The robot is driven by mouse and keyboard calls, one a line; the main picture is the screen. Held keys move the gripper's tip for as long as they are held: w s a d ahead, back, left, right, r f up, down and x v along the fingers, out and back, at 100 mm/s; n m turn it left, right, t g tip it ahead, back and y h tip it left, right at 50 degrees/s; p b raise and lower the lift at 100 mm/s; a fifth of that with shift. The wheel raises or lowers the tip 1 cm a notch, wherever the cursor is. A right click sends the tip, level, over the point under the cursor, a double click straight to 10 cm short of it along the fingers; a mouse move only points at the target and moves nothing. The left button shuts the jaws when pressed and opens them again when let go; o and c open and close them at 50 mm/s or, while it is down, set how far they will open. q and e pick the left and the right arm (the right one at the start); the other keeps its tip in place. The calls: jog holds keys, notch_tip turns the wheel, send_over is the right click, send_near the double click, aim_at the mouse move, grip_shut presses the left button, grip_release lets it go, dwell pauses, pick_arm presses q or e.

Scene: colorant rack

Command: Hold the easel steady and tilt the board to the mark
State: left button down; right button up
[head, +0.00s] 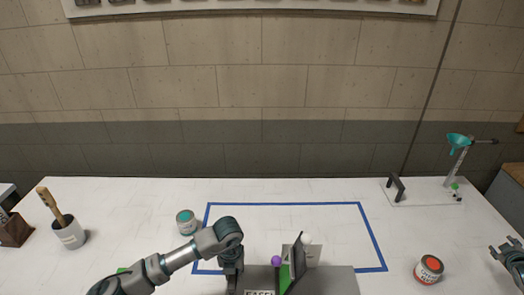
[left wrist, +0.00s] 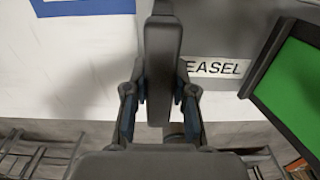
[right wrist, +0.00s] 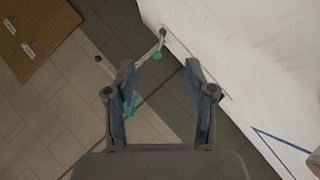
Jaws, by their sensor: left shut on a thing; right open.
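The easel has a grey base (head: 335,280) with an EASEL label (head: 259,293) at the front middle of the table. Its board (head: 297,262) is dark-framed with a green face and stands steeply tilted; the green face also shows in the left wrist view (left wrist: 292,85). A purple ball (head: 276,260) and a pale ball (head: 307,239) show near the board. My left gripper (head: 232,278) is shut on a dark upright bar (left wrist: 162,60) at the base's left side. My right gripper (head: 510,258) is open and empty at the far right, away from the easel.
A blue tape outline (head: 290,204) surrounds the area behind the easel. A teal-labelled can (head: 186,222) and brush cup (head: 70,234) stand left. A red-labelled can (head: 429,268) stands between the easel and my right gripper. A funnel stand (head: 457,160) is at back right.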

jog(key=w+a+r+t+y, duration=0.1)
jog(key=w+a+r+y, duration=0.15)
jog(key=a, duration=0.45)
jog(key=w+a+r+m+y, duration=0.1)
jog(key=w+a+r+y, duration=0.2)
jog(key=a, duration=0.4)
jog(key=w+a+r+t+y, duration=0.1)
jog(key=w+a+y, duration=0.1)
jog(key=w+a, duration=0.35)
jog(key=w+a+n+g+y, duration=0.2)
jog(key=a+n+g+y, duration=0.45)
jog(key=a, duration=2.65)
jog(key=s+a+r+n+g+h, duration=0.1)
jog(key=s+a+r+n+g, duration=0.15)
jog(key=a, duration=0.55)
jog(key=s+a+r+n+g, duration=0.2)
jog(key=s+a, duration=0.1)
jog(key=a, duration=0.5)
notch_tip(320, 180, up, 11)
jog(key=n+g+h, duration=0.1)
jog(key=n+h, duration=0.2)
jog(key=h, duration=0.3)
send_over(307, 235)
jog(key=shift+w+a, duration=0.1)
jog(key=shift+w, duration=0.05)
jog(key=shift+f, duration=0.4)
notch_tip(307, 235, down, 9)
jog(key=shift+f, duration=0.1)
